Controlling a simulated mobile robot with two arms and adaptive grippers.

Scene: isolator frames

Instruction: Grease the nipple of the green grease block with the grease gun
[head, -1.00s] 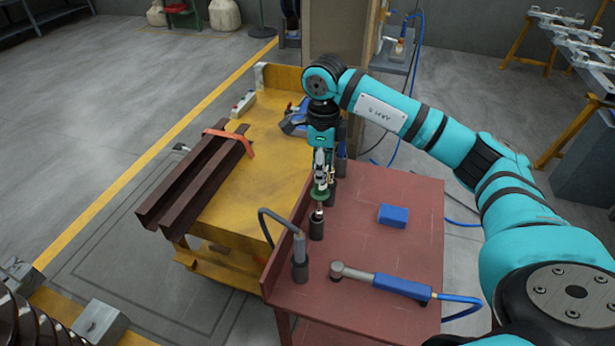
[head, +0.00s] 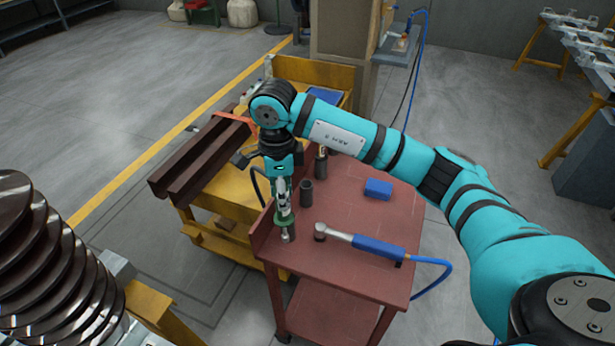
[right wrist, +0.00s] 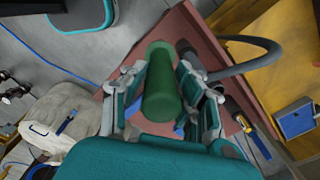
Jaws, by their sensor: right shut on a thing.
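My right gripper (head: 285,218) points down over the left side of the red table. It is shut on a green cylinder (right wrist: 160,85), which shows between its fingers in the right wrist view. I cannot tell whether this is part of the grease gun. Below it in the head view is a small grey metal part (head: 287,236); I cannot tell whether they touch. A dark hose (right wrist: 245,62) arches close beside the fingers in the wrist view. I cannot make out the green grease block or its nipple. My left gripper is not in view.
The red table (head: 350,275) carries a black cup (head: 306,193), another holder (head: 321,167), a blue block (head: 378,188) and a blue-handled tool (head: 365,244) with a hose. Brown beams (head: 205,160) lie on the yellow bench.

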